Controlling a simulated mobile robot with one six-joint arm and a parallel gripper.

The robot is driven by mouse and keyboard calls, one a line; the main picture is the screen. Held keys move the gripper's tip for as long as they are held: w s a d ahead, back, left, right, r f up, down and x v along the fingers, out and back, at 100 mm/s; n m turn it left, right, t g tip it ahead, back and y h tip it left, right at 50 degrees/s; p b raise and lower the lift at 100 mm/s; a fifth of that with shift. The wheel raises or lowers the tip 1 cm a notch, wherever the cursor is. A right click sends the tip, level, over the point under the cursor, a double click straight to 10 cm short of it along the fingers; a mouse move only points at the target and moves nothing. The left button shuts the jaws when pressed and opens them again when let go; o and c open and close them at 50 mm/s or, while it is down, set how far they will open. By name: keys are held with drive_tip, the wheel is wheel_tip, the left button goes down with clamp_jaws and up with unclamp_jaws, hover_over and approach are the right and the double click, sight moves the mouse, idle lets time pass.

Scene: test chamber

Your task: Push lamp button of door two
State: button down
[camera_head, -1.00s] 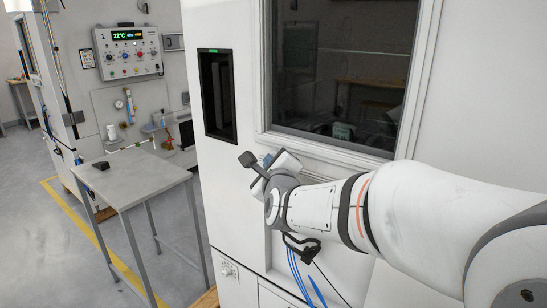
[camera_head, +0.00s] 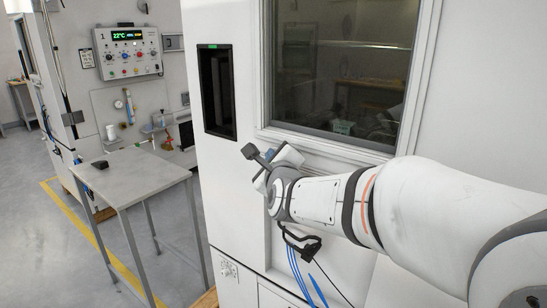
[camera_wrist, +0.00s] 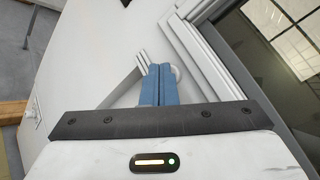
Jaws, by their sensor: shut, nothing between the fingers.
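The white chamber door (camera_head: 345,158) with its dark framed window (camera_head: 340,70) fills the middle; no number is readable on it. My gripper (camera_head: 270,157) is at the door face just below the window's lower left corner, largely hidden by my wrist. In the wrist view my gripper's blue fingers (camera_wrist: 160,70) are shut together and empty. A small round white knob, apparently the lamp button (camera_wrist: 176,73), shows just behind and right of the fingertips. The fingertips overlap its edge; whether they touch it I cannot tell.
A dark vertical recess (camera_head: 216,92) with a green light above it lies left of the window. A grey table (camera_head: 140,178) stands at the left, with a control panel (camera_head: 129,52) marked 1 behind it. Blue hoses (camera_head: 298,272) hang below my wrist.

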idle(0.4)
drive_tip(key=shift+s+a, duration=0.25)
drive_tip(key=shift+s, duration=0.1)
drive_tip(key=s+a, duration=0.1)
drive_tip(key=s, duration=0.1)
drive_tip(key=s+a+p, duration=0.1)
drive_tip(key=s+a, duration=0.1)
drive_tip(key=shift+s+a, duration=0.3)
drive_tip(key=shift+s, duration=0.05)
idle(0.4)
